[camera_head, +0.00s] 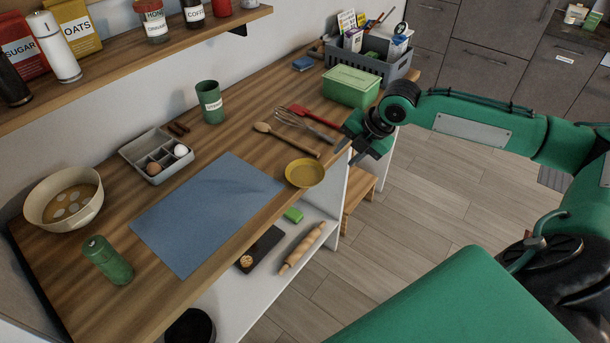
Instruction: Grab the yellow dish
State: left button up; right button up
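The yellow dish (305,174) is a small shallow round dish near the front edge of the wooden counter (215,142), just past the corner of the blue mat (205,213). My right gripper (347,156) is a little to the right of the dish and higher in the picture, by the counter's front edge. Its dark fingers are spread apart with nothing seen between them, and it does not touch the dish. My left gripper is out of view.
A wooden spoon (285,138), a whisk (300,124) and a red spatula (315,115) lie behind the dish. A green box (350,87) stands farther back.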

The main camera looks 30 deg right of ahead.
send_near(321, 180)
notch_tip(321, 180, down, 2)
jog(key=w, duration=0.1)
jog(key=p+x, duration=0.2)
jog(key=x, duration=0.4)
jog(key=shift+a, duration=0.4)
jog(key=shift+s, duration=0.1)
grip_shut()
